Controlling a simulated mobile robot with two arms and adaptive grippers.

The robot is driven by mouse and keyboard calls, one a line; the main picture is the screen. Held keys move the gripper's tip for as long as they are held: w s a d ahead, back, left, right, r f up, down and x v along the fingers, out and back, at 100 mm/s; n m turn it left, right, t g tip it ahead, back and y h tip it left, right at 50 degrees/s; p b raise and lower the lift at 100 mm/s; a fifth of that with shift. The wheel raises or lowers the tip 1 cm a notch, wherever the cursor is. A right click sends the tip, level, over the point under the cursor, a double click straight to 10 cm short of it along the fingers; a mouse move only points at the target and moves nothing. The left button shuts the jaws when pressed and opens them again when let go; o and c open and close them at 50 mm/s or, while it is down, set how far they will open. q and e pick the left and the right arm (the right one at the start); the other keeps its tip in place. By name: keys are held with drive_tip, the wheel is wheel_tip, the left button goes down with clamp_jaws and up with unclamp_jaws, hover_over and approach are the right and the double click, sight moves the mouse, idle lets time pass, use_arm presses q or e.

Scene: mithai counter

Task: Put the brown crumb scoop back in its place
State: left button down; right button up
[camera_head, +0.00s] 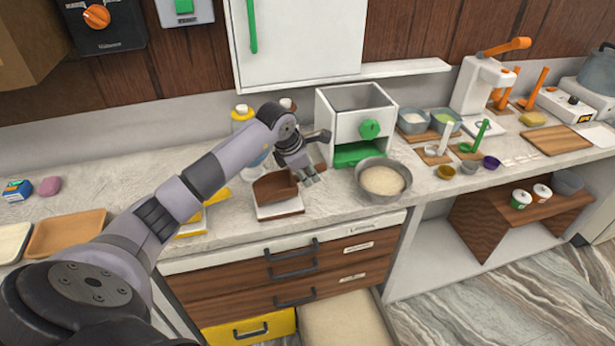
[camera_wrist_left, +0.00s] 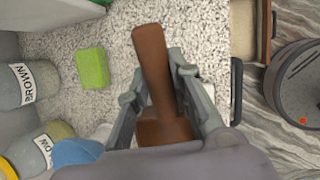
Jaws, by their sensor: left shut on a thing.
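The brown crumb scoop (camera_head: 275,187) is at the middle of the counter, left of the white machine. It also shows in the left wrist view (camera_wrist_left: 153,60), with its handle pointing to the top of the picture. My left gripper (camera_head: 311,180) is shut on the scoop, with one finger on each side of it in the wrist view (camera_wrist_left: 160,85). A small white and brown holder (camera_head: 279,210) stands just below the scoop in the head view. I cannot tell whether the scoop touches it. My right gripper is not in view.
A white machine with a green knob (camera_head: 369,129) and a bowl of pale grains (camera_head: 383,180) stand to the right. Labelled jars (camera_wrist_left: 35,83) and a green sponge (camera_wrist_left: 92,68) are nearby. A white cabinet (camera_head: 290,45) hangs above. Drawers (camera_head: 290,270) are below the counter.

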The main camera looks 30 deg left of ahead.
use_arm(q)
wheel_tip(320, 180, down, 2)
drive_tip(key=shift+f, duration=0.15)
drive_tip(key=c, duration=1.4)
unclamp_jaws()
drive_tip(key=shift+c, duration=0.2)
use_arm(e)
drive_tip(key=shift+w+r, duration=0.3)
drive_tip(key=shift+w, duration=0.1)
use_arm(q)
drive_tip(key=shift+f, duration=0.2)
drive_tip(key=b+v, duration=0.2)
drive_tip(key=v, duration=0.2)
drive_tip(key=shift+r+b, duration=0.1)
drive_tip(key=shift+b, duration=0.2)
drive_tip(key=d+b+v, duration=0.1)
drive_tip(key=b+v, duration=0.1)
drive_tip(key=v, duration=1.1)
drive_tip(key=shift+a+r+b, duration=0.2)
drive_tip(key=shift+a+b, duration=0.15)
drive_tip(key=shift+a, duration=0.1)
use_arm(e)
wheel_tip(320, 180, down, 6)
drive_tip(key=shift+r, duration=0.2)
use_arm(q)
drive_tip(key=shift+w, duration=0.1)
